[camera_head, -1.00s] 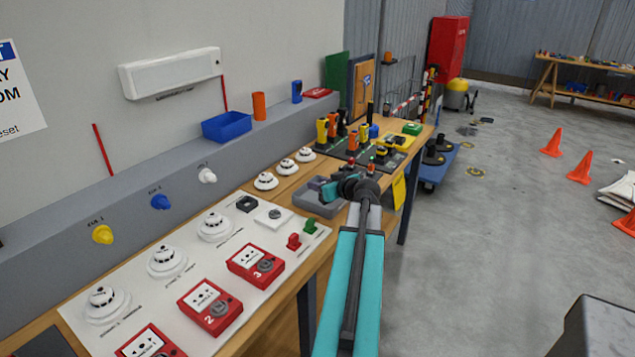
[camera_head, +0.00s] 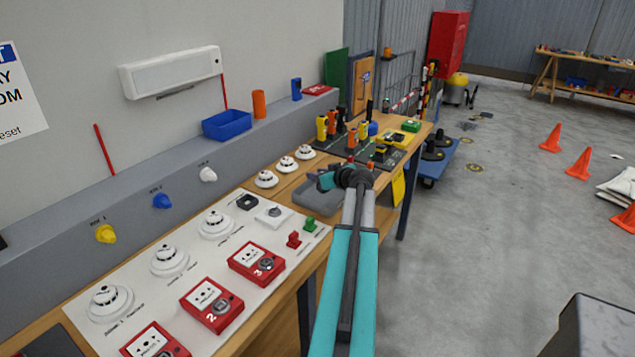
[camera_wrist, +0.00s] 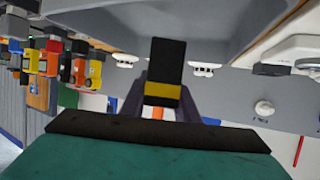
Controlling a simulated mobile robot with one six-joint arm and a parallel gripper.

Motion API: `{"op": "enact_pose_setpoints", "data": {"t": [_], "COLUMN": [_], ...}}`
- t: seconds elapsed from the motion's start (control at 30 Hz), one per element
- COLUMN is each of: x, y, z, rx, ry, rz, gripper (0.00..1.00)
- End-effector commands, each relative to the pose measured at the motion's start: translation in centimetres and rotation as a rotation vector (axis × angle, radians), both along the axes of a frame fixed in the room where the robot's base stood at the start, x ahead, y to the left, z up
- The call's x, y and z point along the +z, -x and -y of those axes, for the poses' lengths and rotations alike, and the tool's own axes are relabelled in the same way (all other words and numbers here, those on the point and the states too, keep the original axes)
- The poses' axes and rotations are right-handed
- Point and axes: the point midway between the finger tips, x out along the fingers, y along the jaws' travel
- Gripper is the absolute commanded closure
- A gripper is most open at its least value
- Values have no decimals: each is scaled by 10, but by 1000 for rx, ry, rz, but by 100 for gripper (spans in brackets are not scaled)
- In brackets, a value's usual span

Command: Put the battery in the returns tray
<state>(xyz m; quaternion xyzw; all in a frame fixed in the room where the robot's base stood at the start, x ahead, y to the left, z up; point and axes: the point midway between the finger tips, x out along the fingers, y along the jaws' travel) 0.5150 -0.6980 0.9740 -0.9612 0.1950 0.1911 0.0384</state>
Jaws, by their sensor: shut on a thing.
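The battery (camera_wrist: 164,62), black with a yellow band, is held between the fingers of my gripper (camera_wrist: 162,100) in the wrist view. My gripper is shut on it. In the head view my gripper (camera_head: 327,181) is over the far part of a grey tray (camera_head: 312,204) on the bench, which I take for the returns tray. The battery cannot be made out clearly there. In the wrist view, which looks upside down, a large grey tray surface (camera_wrist: 120,18) lies close beyond the battery. The battery appears apart from it, though the gap is hard to judge.
White detectors (camera_head: 266,179) stand left of the tray. A white panel with red call points (camera_head: 257,263) is nearer. Upright yellow and orange handsets (camera_head: 333,125) stand behind the tray. A blue bin (camera_head: 227,125) sits on the ledge. Open floor lies right of the bench.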

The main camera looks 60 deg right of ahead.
Motion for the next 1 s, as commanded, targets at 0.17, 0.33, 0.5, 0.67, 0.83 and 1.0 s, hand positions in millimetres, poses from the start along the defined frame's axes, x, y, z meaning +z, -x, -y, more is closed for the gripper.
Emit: {"op": "enact_pose_setpoints", "data": {"t": [0.17, 0.33, 0.5, 0.67, 0.83, 1.0], "x": [1, -8, -24, -33, -36, -36], "y": [-3, -5, -5, -5, -5, -5], "z": [4, 7, 7, 7, 7, 7], "rx": [0, 0, -1, -1, 0, 0], "ry": [0, -3, -2, -2, 0, 0], "rz": [1, -1, 0, 1, 1, 1], "gripper": [100, 100, 100, 100, 100, 100]}}
